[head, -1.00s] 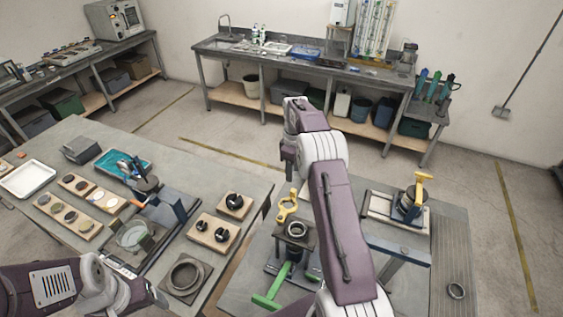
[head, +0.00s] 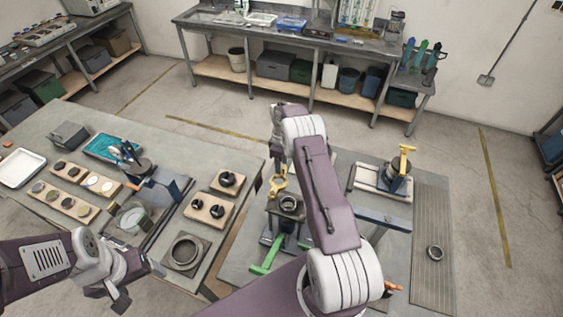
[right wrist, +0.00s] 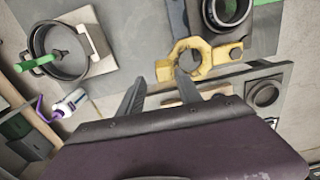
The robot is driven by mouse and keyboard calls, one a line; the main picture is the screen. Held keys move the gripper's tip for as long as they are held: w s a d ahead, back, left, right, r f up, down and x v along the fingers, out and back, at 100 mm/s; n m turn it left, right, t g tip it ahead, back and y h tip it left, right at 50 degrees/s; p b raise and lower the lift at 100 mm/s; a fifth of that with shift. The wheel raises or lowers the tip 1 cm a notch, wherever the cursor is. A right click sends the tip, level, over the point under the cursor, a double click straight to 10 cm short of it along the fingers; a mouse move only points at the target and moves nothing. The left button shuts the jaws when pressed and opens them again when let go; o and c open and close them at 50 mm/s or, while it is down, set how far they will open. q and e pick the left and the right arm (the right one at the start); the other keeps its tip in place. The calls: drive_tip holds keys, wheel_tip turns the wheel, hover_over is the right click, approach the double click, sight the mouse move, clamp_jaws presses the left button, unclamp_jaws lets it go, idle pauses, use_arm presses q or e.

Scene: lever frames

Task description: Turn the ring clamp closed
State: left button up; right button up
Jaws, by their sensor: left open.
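A yellow ring-shaped clamp (head: 278,182) with a short handle lies by a dark round collar (head: 289,203) on the near right table. It also shows in the right wrist view (right wrist: 190,58), beside the dark collar (right wrist: 228,12). My right gripper (head: 277,150) is above the yellow ring in the head view. In the right wrist view its two dark fingers (right wrist: 158,90) are spread and empty, their tips close to the ring; whether they touch it I cannot tell. My left gripper (head: 140,282) is open over the left table's near edge, away from the clamp.
A green lever (head: 264,258) sticks out below the collar's stand. The left table holds several blocks, trays and a square ring plate (head: 186,253).

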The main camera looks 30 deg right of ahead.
drive_tip(key=shift+s+d+r, duration=0.1)
drive_tip(key=shift+s+r, duration=0.2)
drive_tip(key=shift+s, duration=0.2)
drive_tip(key=shift+s+r, duration=0.25)
drive_tip(key=shift+s, duration=0.25)
clamp_jaws()
drive_tip(key=shift+s+d, duration=0.1)
drive_tip(key=shift+w+f, duration=0.15)
drive_tip(key=shift+w, duration=0.05)
drive_tip(key=shift+w+a, duration=0.2)
drive_tip(key=shift+a, duration=0.15)
drive_tip(key=shift+s+d, duration=0.1)
drive_tip(key=shift+d, duration=0.05)
use_arm(q)
drive_tip(key=shift+s+r, duration=0.2)
drive_tip(key=shift+s, duration=0.7)
use_arm(e)
drive_tip(key=shift+s+f, duration=0.1)
drive_tip(key=shift+f, duration=0.1)
